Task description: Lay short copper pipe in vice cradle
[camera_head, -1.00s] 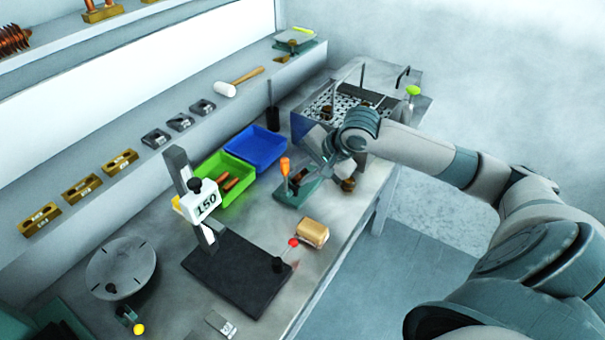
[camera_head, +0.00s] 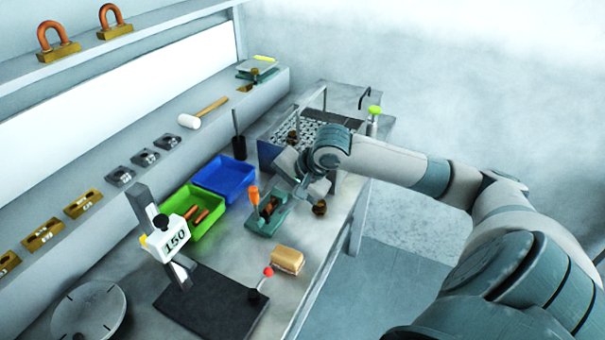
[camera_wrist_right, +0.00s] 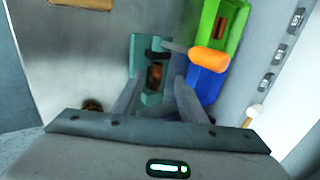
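The small teal vice (camera_head: 263,224) with an orange-knobbed handle (camera_head: 254,194) stands on the bench. A short copper pipe (camera_head: 269,205) appears to lie in its cradle; in the right wrist view the pipe (camera_wrist_right: 155,75) shows between the teal vice parts (camera_wrist_right: 137,52). My right gripper (camera_head: 300,186) is just above and to the right of the vice. Its two fingers (camera_wrist_right: 155,92) are spread, with nothing visible held between them. Whether the pipe is fully seated cannot be told. My left gripper is in neither view.
A green bin (camera_head: 182,236) holding copper pipes and a blue bin (camera_head: 226,180) stand left of the vice. A black-based height gauge (camera_head: 212,302) and a tan block (camera_head: 287,260) are nearer. A brass-coloured fitting (camera_head: 319,207) is right of the vice, near the bench edge. A perforated-top basin (camera_head: 320,130) stands behind.

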